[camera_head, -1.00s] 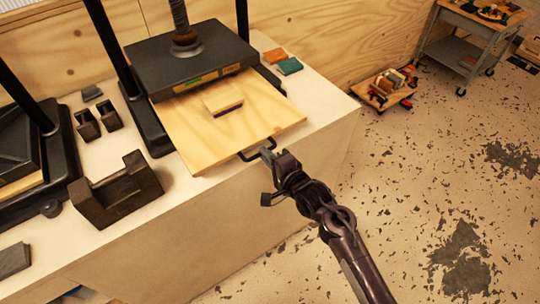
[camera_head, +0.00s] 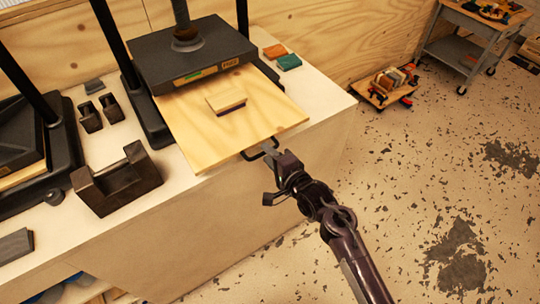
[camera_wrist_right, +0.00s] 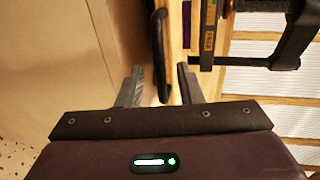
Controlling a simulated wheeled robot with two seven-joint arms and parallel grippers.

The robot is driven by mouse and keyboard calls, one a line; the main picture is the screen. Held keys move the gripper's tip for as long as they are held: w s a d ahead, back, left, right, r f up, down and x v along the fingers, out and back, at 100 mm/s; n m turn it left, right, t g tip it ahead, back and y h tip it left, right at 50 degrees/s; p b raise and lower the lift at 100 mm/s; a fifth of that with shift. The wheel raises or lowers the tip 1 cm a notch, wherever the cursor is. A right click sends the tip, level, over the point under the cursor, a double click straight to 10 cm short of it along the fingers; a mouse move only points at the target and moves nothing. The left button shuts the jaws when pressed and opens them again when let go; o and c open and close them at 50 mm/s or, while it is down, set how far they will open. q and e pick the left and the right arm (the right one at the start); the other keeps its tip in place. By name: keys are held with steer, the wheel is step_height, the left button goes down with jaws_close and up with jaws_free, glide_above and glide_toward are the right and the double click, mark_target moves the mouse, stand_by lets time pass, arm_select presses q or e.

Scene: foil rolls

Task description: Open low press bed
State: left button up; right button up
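The press bed (camera_head: 225,135) is a light wooden board sticking out from under the dark upper plate (camera_head: 190,55) of the press. A small wooden block (camera_head: 226,99) lies on it. A dark handle (camera_head: 260,149) is on the board's front edge. My right gripper (camera_head: 272,156) is at this handle. In the right wrist view the handle (camera_wrist_right: 159,50) stands between the two open fingers of the gripper (camera_wrist_right: 162,85), with gaps on both sides. My left gripper is not in view.
A dark U-shaped block (camera_head: 118,180) and small dark pieces (camera_head: 100,112) sit on the bench left of the bed. Orange and green blocks (camera_head: 289,62) lie behind right. A second press (camera_head: 20,150) stands at the left. Open floor lies to the right.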

steer(key=shift+d, duration=0.1)
steer(key=b+v, duration=0.1)
steer(key=v, duration=0.6)
steer(key=shift+s+b, duration=0.3)
steer(key=shift+b, duration=0.05)
steer(key=shift+d+r, duration=0.1)
steer(key=shift+d, duration=0.05)
steer(key=s+d+f+n+g+h, duration=0.2)
steer(key=s+f, duration=0.1)
steer(key=f, duration=0.8)
steer(key=s+d+f+n+g+h+b, duration=0.1)
steer(key=s+d+f, duration=0.2)
steer(key=f, duration=0.7)
steer(key=s+d+f+n+g+h, duration=0.2)
steer(key=s+f, duration=0.2)
steer(key=f, duration=0.7)
steer(key=s+d+f+n+g+h, duration=0.1)
steer(key=s+d+f+n+g, duration=0.1)
steer(key=s+f, duration=0.4)
steer(key=s+d+f+n+g+h+b, duration=0.1)
steer(key=s+d+f, duration=0.5)
steer(key=s, duration=0.7)
steer(key=s+d+f+n+g+h, duration=0.1)
steer(key=s+d+f+n+g, duration=0.3)
steer(key=s+f, duration=0.4)
steer(key=shift+s+n+h+b, duration=0.35)
steer(key=shift+s+n, duration=0.45)
steer(key=shift+s, duration=0.4)
